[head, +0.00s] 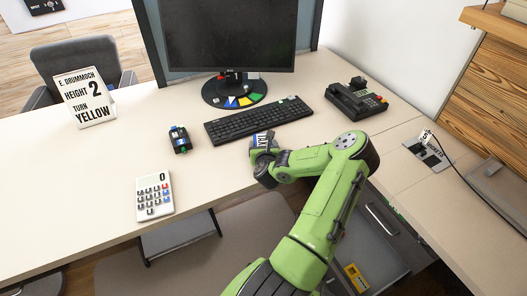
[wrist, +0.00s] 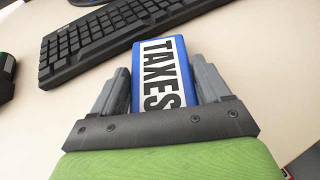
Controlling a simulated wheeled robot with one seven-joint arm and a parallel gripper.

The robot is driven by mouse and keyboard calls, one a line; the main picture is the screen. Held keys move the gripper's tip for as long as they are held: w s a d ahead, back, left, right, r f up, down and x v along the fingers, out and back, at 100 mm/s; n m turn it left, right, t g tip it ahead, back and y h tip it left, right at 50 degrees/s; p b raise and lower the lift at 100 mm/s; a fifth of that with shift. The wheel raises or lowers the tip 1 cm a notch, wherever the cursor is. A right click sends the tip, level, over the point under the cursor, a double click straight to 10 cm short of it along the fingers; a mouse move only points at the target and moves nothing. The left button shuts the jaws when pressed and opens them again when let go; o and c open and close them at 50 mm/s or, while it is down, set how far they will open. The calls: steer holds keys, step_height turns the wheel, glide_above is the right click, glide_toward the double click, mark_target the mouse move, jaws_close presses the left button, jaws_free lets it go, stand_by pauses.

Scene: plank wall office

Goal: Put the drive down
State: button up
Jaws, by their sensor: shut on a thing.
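The drive is a blue block with a white label reading "TAXES" (wrist: 160,75). In the wrist view it sits between the two grey fingers of my gripper (wrist: 162,85), which is shut on it. In the head view my gripper (head: 266,150) is over the desk's front part, just below the keyboard, with a bit of the drive (head: 262,139) showing at its tip. I cannot tell whether the drive touches the desk (head: 225,165).
A black keyboard (head: 258,121) lies just beyond my gripper. A small dark device (head: 180,139) and a white calculator (head: 154,196) are to the left. A monitor (head: 230,35) stands behind, a black telephone (head: 357,99) at right. The desk's left part is largely clear.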

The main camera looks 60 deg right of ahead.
steer(key=o, duration=1.1)
